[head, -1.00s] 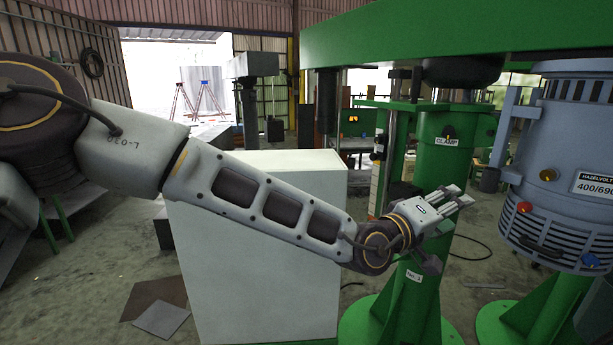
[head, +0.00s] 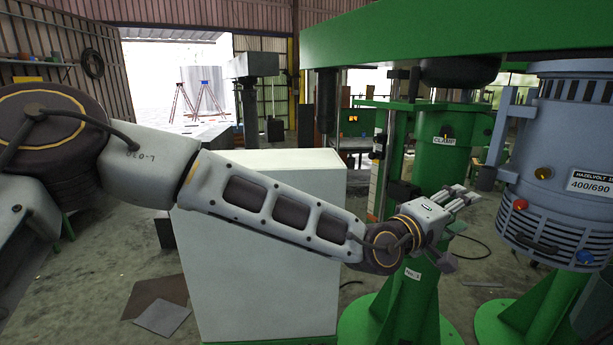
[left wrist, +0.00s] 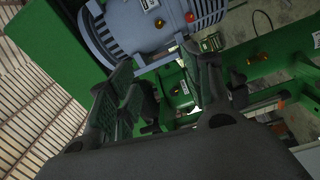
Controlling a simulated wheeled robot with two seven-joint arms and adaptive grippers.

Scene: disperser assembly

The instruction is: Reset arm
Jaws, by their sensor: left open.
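My left gripper (head: 460,200) is at the end of the left arm, which reaches in from the left across the head view. It is open and empty, in front of the green post with the clamp label (head: 440,165) and left of the blue-grey motor (head: 565,150). A gap shows between the gripper and the motor. In the left wrist view the open fingers (left wrist: 165,95) frame green machine parts, with the motor (left wrist: 150,25) at the top. My right gripper is in neither view.
A white cabinet (head: 265,270) stands behind my left forearm. A green beam (head: 450,35) crosses overhead at the right. Green pedestal feet (head: 400,320) stand on the floor. Flat plates (head: 160,317) lie at the lower left, with open floor around them.

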